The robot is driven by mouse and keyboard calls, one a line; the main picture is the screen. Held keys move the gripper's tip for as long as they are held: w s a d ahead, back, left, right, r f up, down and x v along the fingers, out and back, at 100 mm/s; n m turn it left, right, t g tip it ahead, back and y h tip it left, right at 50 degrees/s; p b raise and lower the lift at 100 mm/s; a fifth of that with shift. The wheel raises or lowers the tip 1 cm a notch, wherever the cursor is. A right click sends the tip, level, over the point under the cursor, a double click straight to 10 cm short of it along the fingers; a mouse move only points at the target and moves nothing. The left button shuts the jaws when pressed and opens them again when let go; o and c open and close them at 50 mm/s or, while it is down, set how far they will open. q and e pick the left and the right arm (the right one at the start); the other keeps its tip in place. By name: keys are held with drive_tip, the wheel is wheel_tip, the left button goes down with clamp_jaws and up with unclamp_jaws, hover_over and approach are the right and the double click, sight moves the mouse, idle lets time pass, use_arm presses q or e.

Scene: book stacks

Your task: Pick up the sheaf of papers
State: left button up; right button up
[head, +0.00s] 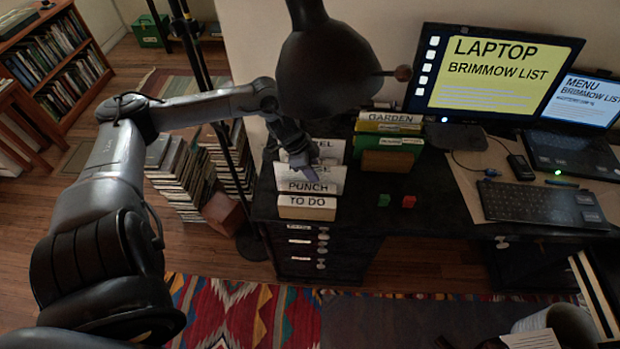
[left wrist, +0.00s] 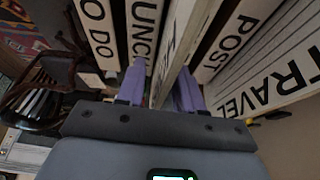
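A row of pale upright labelled files stands on the left end of the dark desk (head: 350,215). The fingers are apart, one on each side, with a gap on the left. POST (left wrist: 228,42) and TRAVEL (left wrist: 280,80) are to the right. My right gripper is out of view.
A dark lamp shade (head: 325,65) hangs close above my left gripper. Green and yellow books (head: 388,125) stand behind a wooden block (head: 387,162). A green cube (head: 384,200) and a red cube (head: 408,201) lie right of the files. A monitor (head: 495,75) and keyboard (head: 540,205) are farther right.

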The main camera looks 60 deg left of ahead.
use_arm(q)
drive_tip(key=shift+f, duration=0.15)
drive_tip(key=shift+c, duration=0.3)
clamp_jaws()
